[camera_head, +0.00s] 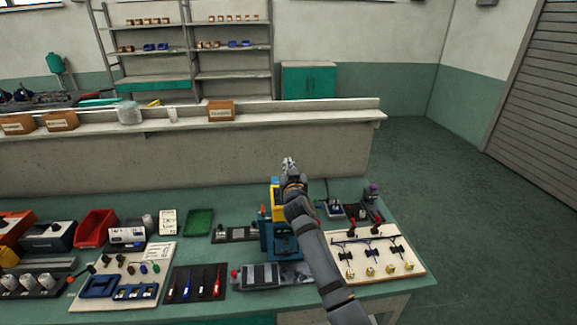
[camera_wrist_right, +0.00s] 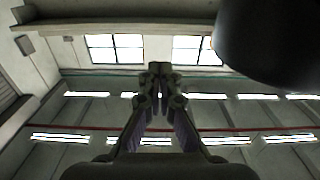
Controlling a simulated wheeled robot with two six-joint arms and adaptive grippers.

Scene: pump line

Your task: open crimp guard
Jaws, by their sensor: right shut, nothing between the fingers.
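The crimp machine (camera_head: 281,241) stands on the green bench, a blue body with a yellow upper part (camera_head: 277,202). I cannot make out its guard or tell whether it is open, as my right arm covers part of the machine. My right gripper (camera_head: 289,162) is above and just behind the machine's top, pointing up. In the right wrist view the gripper (camera_wrist_right: 158,68) has its fingers together with nothing between them, against the ceiling and windows. I cannot tell whether it touches the machine. My left gripper is not in view.
A wiring board (camera_head: 377,254) lies right of the machine. A dark mat with screwdrivers (camera_head: 197,283), a green tray (camera_head: 198,222) and a red bin (camera_head: 96,231) are to the left. A low wall with a ledge (camera_head: 180,155) runs behind. The floor at right is clear.

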